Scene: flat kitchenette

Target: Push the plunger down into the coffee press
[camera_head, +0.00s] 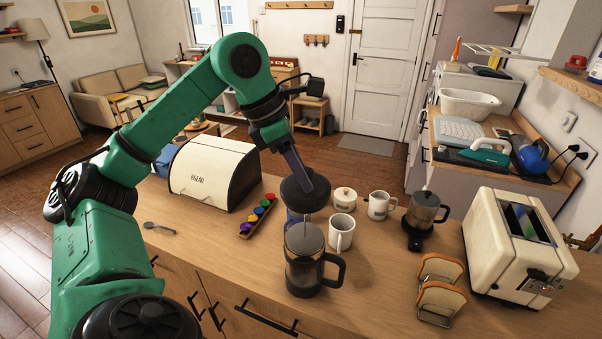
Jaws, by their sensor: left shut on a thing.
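The coffee press (303,270), a glass body with a black handle on its right, stands upright near the counter's front edge. Its plunger has a dark round lid (306,196) raised well above the press, with a thin rod running down toward the press's top. The press's inside is too dark to tell where the rod ends. My left gripper (297,170) reaches down from above and is shut on the plunger's top; the lid partly hides the fingertips. My right gripper is not in view.
A white mug (341,233) stands close right of the press. Behind are a lidded jar (345,200), another mug (380,205) and a second glass pot (425,212). A toaster (510,250) and bread rack (440,290) are right; a bread box (212,172) and colourful capsule tray (259,216) left.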

